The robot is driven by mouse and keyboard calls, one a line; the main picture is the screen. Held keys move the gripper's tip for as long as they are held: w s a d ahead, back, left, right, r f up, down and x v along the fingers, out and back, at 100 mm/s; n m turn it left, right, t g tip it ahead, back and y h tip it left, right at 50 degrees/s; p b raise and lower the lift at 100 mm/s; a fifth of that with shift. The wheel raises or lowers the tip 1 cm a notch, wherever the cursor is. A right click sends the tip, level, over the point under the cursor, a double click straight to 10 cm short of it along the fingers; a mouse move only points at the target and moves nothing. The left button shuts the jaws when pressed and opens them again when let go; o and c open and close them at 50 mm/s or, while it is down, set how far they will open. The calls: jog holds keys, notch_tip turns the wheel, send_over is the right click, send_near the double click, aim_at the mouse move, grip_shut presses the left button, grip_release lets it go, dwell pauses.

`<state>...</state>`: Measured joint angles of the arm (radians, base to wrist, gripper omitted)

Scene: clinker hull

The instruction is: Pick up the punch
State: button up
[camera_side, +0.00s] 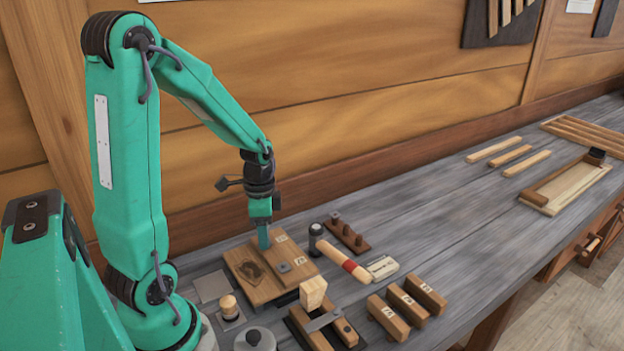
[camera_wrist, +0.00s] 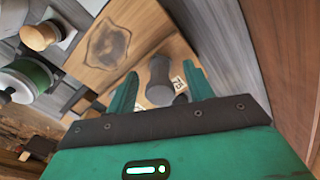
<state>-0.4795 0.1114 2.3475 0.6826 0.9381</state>
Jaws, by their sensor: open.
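The punch (camera_wrist: 159,82) looks like a dark grey cylinder in the wrist view. It lies between my two green fingers, with bare space on either side of it. My gripper (camera_wrist: 161,86) is open, and its fingers straddle the punch without visibly closing on it. In the side view my gripper (camera_side: 264,240) points down over a wooden board (camera_side: 246,281) with a dark knot mark. The fingers hide the punch there, so I cannot tell how it rests.
A dark cylinder (camera_side: 316,240) and a brown rack with pegs (camera_side: 345,235) stand close right of my gripper. The plank wall (camera_side: 380,70) rises behind. The middle bench (camera_side: 430,210) is clear.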

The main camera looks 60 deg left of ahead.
grip_shut()
jog(key=shift+r, duration=0.2)
dwell(0.3)
jog(key=shift+r, duration=0.8)
notch_tip(320, 180, up, 2)
jog(key=shift+r, duration=0.1)
jog(key=d+r, duration=0.7)
jog(key=d, duration=0.4)
jog(key=shift+s+d, duration=0.35)
notch_tip(320, 180, up, 9)
dwell(4.2)
